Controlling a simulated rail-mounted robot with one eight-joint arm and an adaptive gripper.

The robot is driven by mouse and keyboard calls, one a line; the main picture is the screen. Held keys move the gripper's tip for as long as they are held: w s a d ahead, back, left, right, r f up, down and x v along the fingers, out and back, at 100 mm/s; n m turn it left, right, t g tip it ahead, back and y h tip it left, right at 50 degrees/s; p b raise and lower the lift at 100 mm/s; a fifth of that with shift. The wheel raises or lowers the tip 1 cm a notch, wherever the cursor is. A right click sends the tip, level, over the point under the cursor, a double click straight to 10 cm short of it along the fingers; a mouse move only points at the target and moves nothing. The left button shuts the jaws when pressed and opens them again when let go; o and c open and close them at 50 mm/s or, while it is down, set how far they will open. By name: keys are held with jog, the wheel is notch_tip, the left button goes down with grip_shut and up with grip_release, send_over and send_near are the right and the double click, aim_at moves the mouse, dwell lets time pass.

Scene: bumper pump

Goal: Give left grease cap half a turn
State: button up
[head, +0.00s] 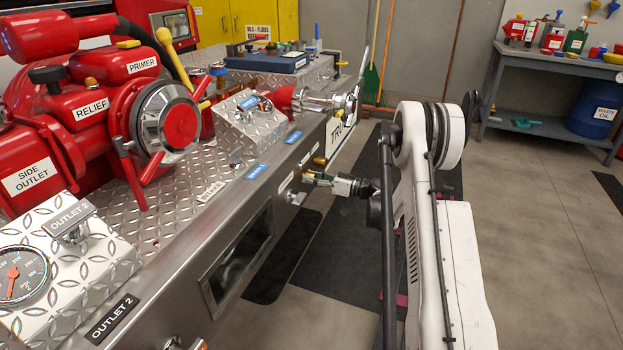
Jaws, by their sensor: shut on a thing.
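My gripper (311,178) reaches in from the right to the front face of the steel bumper (190,250). Its fingertips are shut on a small fitting there, which I take to be the left grease cap. The fingers mostly hide the cap, so its turn angle cannot be told. A brass fitting (320,161) sticks out of the bumper just above and beyond the fingertips. A small silver fitting (296,198) sits just below and nearer to me.
A red pump (100,110) with levers and a round silver-rimmed outlet (168,122) stands on the bumper's tread plate. A rectangular opening (238,258) is in the bumper face. A workbench (555,62) with bottles stands at the back right.

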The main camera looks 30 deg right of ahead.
jog(key=m, duration=0.7)
jog(key=shift+f, duration=0.1)
jog(key=m, duration=0.4)
jog(key=shift+d, duration=0.1)
jog(key=m, duration=0.4)
jog(key=shift+f+m, duration=0.1)
jog(key=shift+m, duration=0.2)
jog(key=m, duration=0.3)
jog(key=shift+m, duration=0.4)
jog(key=m, duration=0.4)
jog(key=shift+f+m+t, duration=0.1)
jog(key=shift+m+t, duration=0.2)
jog(key=m, duration=0.3)
jog(key=shift+m, duration=2.1)
